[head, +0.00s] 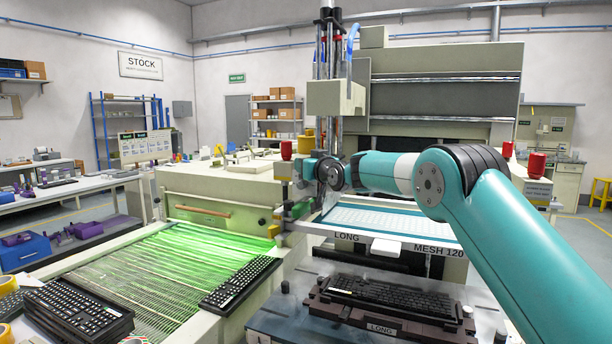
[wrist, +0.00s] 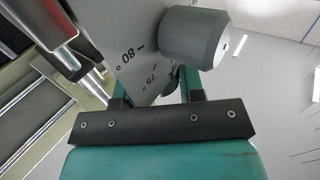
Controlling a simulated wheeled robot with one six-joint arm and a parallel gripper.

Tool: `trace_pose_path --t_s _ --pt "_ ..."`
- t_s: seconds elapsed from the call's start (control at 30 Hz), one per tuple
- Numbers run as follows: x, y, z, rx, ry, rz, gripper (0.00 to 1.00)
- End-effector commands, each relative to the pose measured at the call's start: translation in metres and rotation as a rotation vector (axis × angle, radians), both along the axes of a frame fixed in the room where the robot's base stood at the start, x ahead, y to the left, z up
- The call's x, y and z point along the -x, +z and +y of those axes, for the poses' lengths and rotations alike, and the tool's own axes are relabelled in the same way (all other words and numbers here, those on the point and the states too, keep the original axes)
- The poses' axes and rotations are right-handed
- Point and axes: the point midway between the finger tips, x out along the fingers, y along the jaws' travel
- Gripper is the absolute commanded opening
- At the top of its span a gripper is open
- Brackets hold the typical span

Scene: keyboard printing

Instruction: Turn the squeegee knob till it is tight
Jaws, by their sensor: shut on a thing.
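In the wrist view, the dark palm bar of my gripper (wrist: 160,95) lies across the lower middle, with a finger rising at each side. A grey plate with an angle scale (wrist: 128,42), marked 80 and 75, stands in front of the fingers and hides their tips. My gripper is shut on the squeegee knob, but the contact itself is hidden. In the head view, my gripper (head: 306,178) is at the squeegee carriage on the press, left of my wrist.
Below is the blue-framed screen (head: 385,222) labelled LONG and MESH 120. A keyboard (head: 390,295) lies in a dark fixture under it. A green-lit conveyor (head: 165,265) and stacked keyboards (head: 75,312) are at left.

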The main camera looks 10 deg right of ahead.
Motion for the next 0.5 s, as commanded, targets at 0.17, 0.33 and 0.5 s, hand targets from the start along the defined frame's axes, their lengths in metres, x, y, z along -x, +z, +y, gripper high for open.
trace_pose_path --t_s 0.17,0.33,0.5 --pt "0.0005 -0.0028 0.0025 -0.001 -0.119 -0.002 0.12" --pt "0.0002 -0.0014 0.0019 0.000 -0.216 0.000 0.12" --pt "-0.0001 -0.0006 0.0011 0.000 -0.281 0.001 0.12"
